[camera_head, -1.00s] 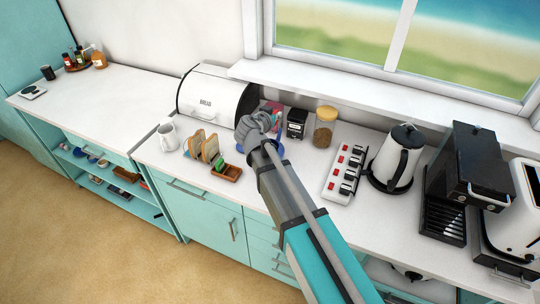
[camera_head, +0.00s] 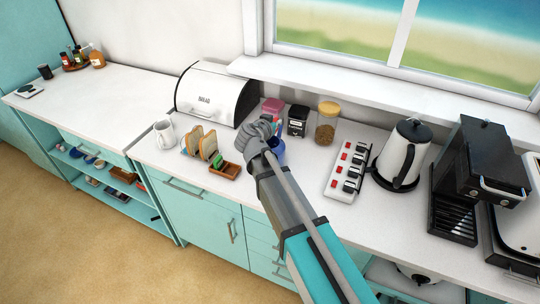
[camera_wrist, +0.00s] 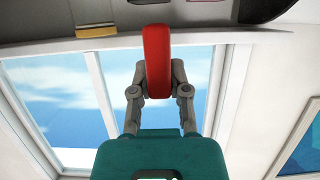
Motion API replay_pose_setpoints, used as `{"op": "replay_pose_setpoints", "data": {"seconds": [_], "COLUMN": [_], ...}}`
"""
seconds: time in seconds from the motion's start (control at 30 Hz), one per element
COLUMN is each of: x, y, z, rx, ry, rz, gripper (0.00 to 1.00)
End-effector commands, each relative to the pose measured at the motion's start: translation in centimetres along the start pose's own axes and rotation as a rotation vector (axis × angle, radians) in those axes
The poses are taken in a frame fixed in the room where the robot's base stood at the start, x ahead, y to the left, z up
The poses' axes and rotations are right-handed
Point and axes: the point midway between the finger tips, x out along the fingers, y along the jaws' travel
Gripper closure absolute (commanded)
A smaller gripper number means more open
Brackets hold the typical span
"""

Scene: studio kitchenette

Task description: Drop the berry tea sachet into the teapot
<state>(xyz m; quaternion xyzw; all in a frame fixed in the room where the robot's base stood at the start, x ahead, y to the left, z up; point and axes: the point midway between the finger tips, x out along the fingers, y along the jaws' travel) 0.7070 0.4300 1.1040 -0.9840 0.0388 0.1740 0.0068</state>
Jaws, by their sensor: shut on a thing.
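My gripper (camera_wrist: 157,85) is shut on a red, rounded, flat-sided thing (camera_wrist: 157,60) in the wrist view, which I take to be the berry tea sachet; no label shows. In the head view my gripper (camera_head: 257,132) is over the counter, in front of the bread bin, and the red thing is hidden there. I cannot pick out the teapot for certain. A white rounded vessel with a dark knob (camera_head: 418,272) sits low under the counter at the right, partly cut off by the counter edge.
Near my gripper are a toast rack (camera_head: 203,143), a wooden tray with a green item (camera_head: 225,171), a blue container (camera_head: 278,152), a black canister (camera_head: 297,121) and a glass jar (camera_head: 326,127). A white mug (camera_head: 164,133), bread bin (camera_head: 213,94), kettle (camera_head: 398,152) and coffee machine (camera_head: 478,160) stand around.

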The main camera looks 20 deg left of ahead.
Motion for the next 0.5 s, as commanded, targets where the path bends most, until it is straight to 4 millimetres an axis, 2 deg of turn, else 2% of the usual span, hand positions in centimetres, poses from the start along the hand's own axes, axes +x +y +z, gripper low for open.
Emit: {"op": "replay_pose_setpoints", "data": {"seconds": [0.37,0.4,0.5], "x": [0.08,0.08,0.09], "y": [0.03,0.03,0.04], "z": [0.15,0.15,0.15], "rx": [0.0,0.0,0.0], "ry": [0.0,0.0,0.0], "rz": [0.0,0.0,0.001], "gripper": [0.92,0.74,0.55]}}
